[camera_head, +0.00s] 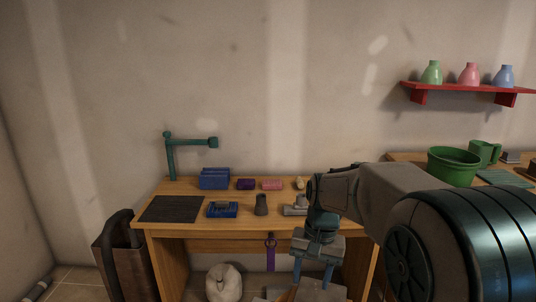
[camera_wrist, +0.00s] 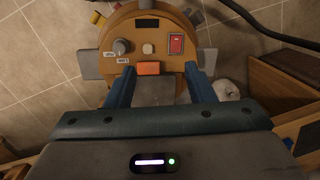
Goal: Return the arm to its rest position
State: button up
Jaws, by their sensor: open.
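My gripper (camera_head: 313,272) hangs at the front of the wooden workbench (camera_head: 165,215), pointing down, its blue fingers apart. In the wrist view my gripper (camera_wrist: 161,88) is open with nothing between its fingertips. Beyond the fingers is a rounded orange-brown panel (camera_wrist: 122,68) with a red switch, a grey knob, a pale button and an orange block. I cannot tell whether the fingers touch it. My arm reaches in from the right and hides the bench's right end.
On the bench are a dark mat (camera_head: 171,209), a blue box (camera_head: 214,179), a blue tray (camera_head: 222,210) and a teal lamp-like stand (camera_head: 170,157). A green tub (camera_head: 453,167) stands on the right-hand table. A red shelf (camera_head: 465,88) holds vases. A brown bin (camera_head: 122,258) stands left.

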jog(key=s+d+r+n+t+h+p, duration=0.1)
jog(key=s+d+r+p, duration=0.4)
jog(key=s+r+p, duration=0.5)
jog(key=s+r+n+t, duration=0.1)
jog(key=s+t, duration=0.1)
jog(key=s, duration=0.4)
jog(key=shift+r+n+t, duration=0.3)
jog(key=shift+r+t, duration=0.1)
